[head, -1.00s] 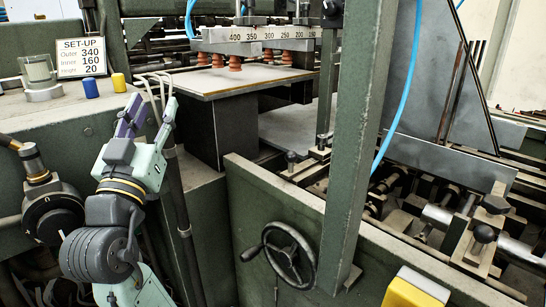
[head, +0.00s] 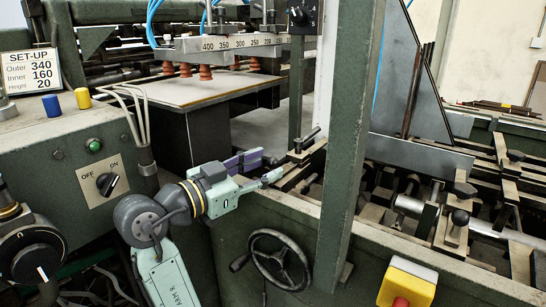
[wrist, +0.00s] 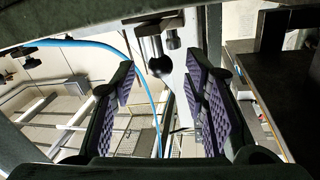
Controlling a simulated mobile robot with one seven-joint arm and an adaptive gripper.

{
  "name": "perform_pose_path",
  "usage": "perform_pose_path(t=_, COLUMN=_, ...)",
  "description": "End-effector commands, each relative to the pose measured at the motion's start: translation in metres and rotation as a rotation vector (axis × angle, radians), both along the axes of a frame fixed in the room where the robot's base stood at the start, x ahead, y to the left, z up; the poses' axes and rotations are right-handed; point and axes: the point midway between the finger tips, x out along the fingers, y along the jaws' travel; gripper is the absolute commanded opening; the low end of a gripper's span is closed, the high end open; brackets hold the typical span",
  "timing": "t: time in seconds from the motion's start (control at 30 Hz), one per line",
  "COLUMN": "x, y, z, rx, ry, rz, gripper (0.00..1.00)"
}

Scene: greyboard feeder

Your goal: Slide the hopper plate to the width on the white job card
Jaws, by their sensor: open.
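The white job card (head: 31,72) stands at the left of the head view and reads SET-UP, Outer 340, Inner 160, Height 20. A grey upright metal plate (head: 415,153), perhaps the hopper plate, stands in the right bay. My gripper (head: 268,167) is open and empty beside a clamp with a dark handle (head: 308,138) at the bay's left end. In the wrist view a dark round knob (wrist: 160,65) on a metal fitting shows beyond and between my open fingers (wrist: 160,98), untouched.
A green post (head: 350,130) rises right of my gripper. A handwheel (head: 279,259) and a yellow box with a red button (head: 408,284) are on the front. A stack of board (head: 185,92) lies under orange suckers. A control panel (head: 102,180) with an off/on switch is left.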

Motion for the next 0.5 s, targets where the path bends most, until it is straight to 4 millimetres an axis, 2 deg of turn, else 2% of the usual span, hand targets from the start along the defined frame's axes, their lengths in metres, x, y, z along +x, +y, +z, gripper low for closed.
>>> perform_pose_path(t=0.2, x=0.019, y=-0.021, z=0.001, rx=-0.001, ry=0.001, rz=0.0, gripper=0.41)
perform_pose_path(t=0.5, x=0.024, y=-0.026, z=0.0, rx=-0.001, ry=-0.001, rz=0.001, gripper=0.41)
